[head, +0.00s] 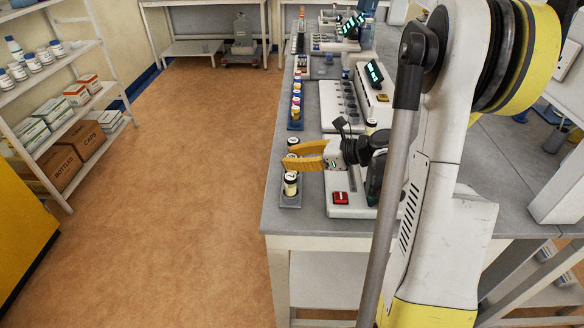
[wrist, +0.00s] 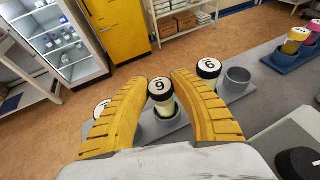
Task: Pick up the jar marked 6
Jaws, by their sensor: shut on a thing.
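My gripper (wrist: 157,82) has its two yellow fingers around a jar with a black-rimmed white lid (wrist: 160,88) and is shut on it. That lid reads as 9 in the wrist view. Another jar, whose lid reads as 6 (wrist: 208,66), stands in the grey rack just right of the right finger. A third jar lid (wrist: 103,107) is partly hidden behind the left finger, its mark unclear. In the head view my gripper (head: 304,156) is over the small rack at the bench's left edge. I cannot tell whether the held jar is clear of its socket.
An empty grey socket (wrist: 236,80) is right of the jar that reads as 6. A blue rack of coloured jars (head: 296,105) stands farther along the bench. A white device with a red button (head: 341,198) is close right of the jar rack. Open floor lies left.

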